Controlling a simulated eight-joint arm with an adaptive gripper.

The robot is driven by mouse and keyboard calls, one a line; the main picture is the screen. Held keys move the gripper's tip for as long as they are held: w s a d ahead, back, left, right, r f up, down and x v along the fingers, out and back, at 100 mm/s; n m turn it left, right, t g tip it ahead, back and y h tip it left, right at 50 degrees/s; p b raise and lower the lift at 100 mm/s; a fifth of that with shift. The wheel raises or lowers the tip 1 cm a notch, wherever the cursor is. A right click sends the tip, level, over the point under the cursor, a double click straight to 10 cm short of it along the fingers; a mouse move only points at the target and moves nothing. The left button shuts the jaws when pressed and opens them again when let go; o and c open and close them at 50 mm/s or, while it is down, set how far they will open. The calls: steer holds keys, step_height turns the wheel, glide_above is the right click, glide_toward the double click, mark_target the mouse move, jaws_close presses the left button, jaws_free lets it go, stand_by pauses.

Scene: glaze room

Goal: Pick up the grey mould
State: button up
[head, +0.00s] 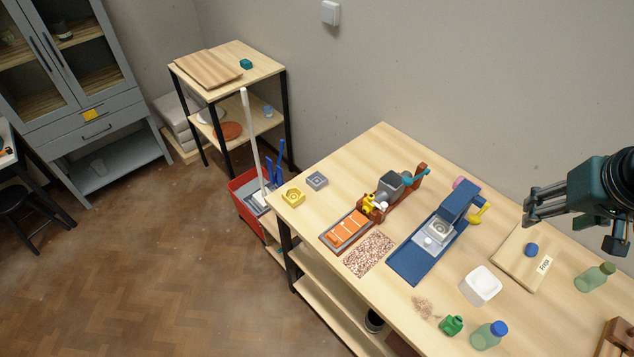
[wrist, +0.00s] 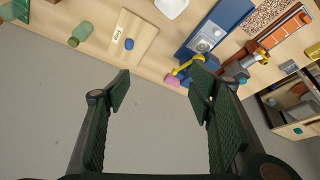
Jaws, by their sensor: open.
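The grey mould (head: 317,180) is a small square block with a recess in its top. It sits on the worktable near the far left end, just right of a yellow mould (head: 293,196). In the wrist view the grey mould (wrist: 289,67) is near the right edge, with the yellow mould (wrist: 314,50) beside it. My gripper (head: 531,208) is above the right part of the table, far from the grey mould. In the wrist view my gripper (wrist: 160,84) is open, with nothing between its fingers.
Between my gripper and the mould stand a blue press (head: 442,228) and a grey-and-red device (head: 391,188). An orange-tiled tray (head: 348,229) and speckled mat (head: 370,254) lie nearby. A board (head: 516,268), white container (head: 481,285) and bottles (head: 594,277) are at right.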

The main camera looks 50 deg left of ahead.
steer(key=w+a+f+n+g, duration=0.1)
steer(key=w+a+n, duration=0.15)
steer(key=a, duration=0.55)
steer(key=w+a+f+n+g, duration=0.1)
steer(key=w+a+f, duration=0.15)
steer(key=a, duration=0.55)
steer(key=n+g+h, duration=0.2)
steer(key=n+g, duration=0.1)
steer(key=n, duration=0.6)
glide_toward(317, 181)
steer(key=shift+d+r, duration=0.1)
steer(key=shift+f, duration=1.3)
steer(key=shift+s+f, duration=0.15)
steer(key=shift+f, duration=2.45)
